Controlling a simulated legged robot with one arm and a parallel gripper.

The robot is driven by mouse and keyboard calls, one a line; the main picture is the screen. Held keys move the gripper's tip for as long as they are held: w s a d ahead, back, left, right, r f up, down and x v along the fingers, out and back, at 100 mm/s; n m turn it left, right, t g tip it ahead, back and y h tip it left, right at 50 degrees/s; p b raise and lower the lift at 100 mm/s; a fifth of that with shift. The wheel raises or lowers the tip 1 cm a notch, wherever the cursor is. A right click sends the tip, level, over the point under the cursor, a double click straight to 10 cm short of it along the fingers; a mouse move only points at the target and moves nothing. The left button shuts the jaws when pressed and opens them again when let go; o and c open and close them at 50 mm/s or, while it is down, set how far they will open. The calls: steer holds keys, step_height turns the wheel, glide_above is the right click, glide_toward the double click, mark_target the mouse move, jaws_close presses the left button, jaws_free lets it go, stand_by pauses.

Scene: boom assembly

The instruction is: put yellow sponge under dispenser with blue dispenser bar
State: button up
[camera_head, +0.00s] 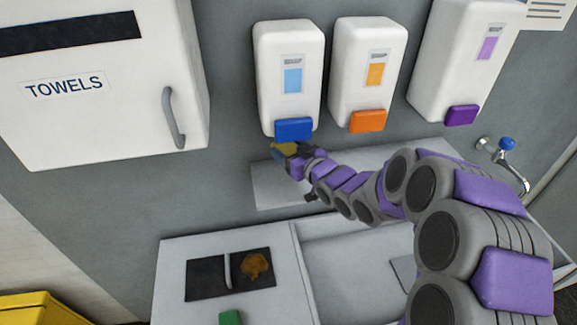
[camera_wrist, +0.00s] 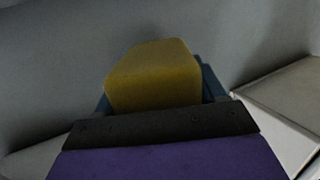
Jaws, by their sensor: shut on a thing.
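The dispenser with the blue bar (camera_head: 288,82) hangs on the wall, leftmost of three. Its blue bar (camera_head: 294,128) is at its lower edge. My gripper (camera_head: 294,153) is just below this bar and is shut on the yellow sponge (camera_head: 283,149). The sponge also fills the middle of the wrist view (camera_wrist: 153,76), held level at the fingertips. In the head view the sponge is directly under the bar's left part. A gap between them is too small to tell.
An orange-bar dispenser (camera_head: 367,72) and a purple-bar dispenser (camera_head: 467,58) hang to the right. A towel cabinet (camera_head: 97,125) is at left. A tap (camera_head: 508,160) is at right. A counter (camera_head: 170,275) with a dark tray (camera_head: 205,280) and a basin lie below.

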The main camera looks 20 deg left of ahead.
step_height(320, 180, down, 7)
steer(key=shift+r, duration=0.2)
steer(key=shift+w+f, duration=0.15)
steer(key=o, duration=1)
steer(key=v, duration=1.2)
